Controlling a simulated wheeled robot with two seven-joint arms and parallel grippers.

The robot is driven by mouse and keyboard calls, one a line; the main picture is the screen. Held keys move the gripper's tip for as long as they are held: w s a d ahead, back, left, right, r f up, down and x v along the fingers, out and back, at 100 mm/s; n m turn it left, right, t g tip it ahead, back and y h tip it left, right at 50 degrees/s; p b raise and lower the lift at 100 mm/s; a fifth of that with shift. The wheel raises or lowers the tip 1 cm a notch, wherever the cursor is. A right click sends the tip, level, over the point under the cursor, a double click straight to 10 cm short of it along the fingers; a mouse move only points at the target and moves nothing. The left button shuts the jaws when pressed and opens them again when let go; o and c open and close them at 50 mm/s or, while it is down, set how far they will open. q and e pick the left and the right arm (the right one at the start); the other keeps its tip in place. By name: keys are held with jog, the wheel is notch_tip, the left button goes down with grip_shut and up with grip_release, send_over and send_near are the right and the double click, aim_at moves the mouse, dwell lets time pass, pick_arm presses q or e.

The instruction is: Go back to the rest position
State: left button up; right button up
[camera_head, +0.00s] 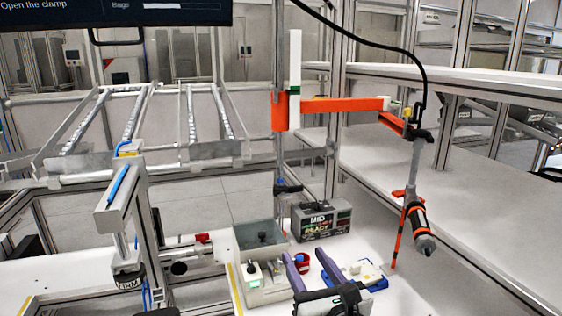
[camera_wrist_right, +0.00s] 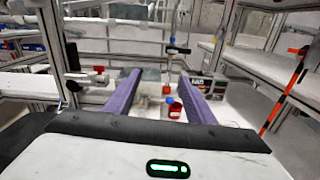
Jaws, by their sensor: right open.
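My right gripper (camera_head: 304,256) is at the lower middle of the head view, with two purple fingers spread apart and pointing away from me. In the right wrist view the gripper (camera_wrist_right: 159,72) also shows open, with no object held between its fingers. A small red and blue part (camera_head: 302,262) shows between the fingers in the head view; it also appears beyond the gap in the wrist view (camera_wrist_right: 174,108). My left gripper is in neither view. No helmet shell can be made out.
A grey box with a button (camera_head: 265,287) stands left of the gripper, and a blue and white fixture (camera_head: 368,273) right of it. A dark control unit (camera_head: 322,220) is behind. A screwdriver (camera_head: 418,215) hangs from an orange arm (camera_head: 340,104). A clamp post (camera_head: 122,215) stands left.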

jog(key=s+d+f+m+g+h, duration=0.5)
jog(key=s+f+m, duration=0.65)
jog(key=m, duration=0.85)
jog(key=s+d+f+m+g, duration=0.35)
jog(key=s+m, duration=0.25)
jog(key=s, duration=0.2)
jog(key=s+d+f+m+g, duration=0.25)
jog(key=s+d+m, duration=0.2)
jog(key=s, duration=0.25)
jog(key=s+d+f+m+g, duration=0.35)
jog(key=s+m, duration=0.25)
jog(key=s, duration=0.2)
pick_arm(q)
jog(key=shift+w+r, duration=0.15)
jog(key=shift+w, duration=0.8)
pick_arm(e)
jog(key=w+a+f+t+y, duration=0.1)
jog(key=w+a+f+t, duration=0.1)
jog(key=f, duration=0.4)
jog(key=w+a+f+t+y, duration=0.1)
jog(key=w+a+f+t, duration=0.1)
jog(key=f, duration=0.5)
jog(key=shift+a+t, duration=0.5)
jog(key=shift+t, duration=0.45)
jog(key=shift+w+r, duration=0.1)
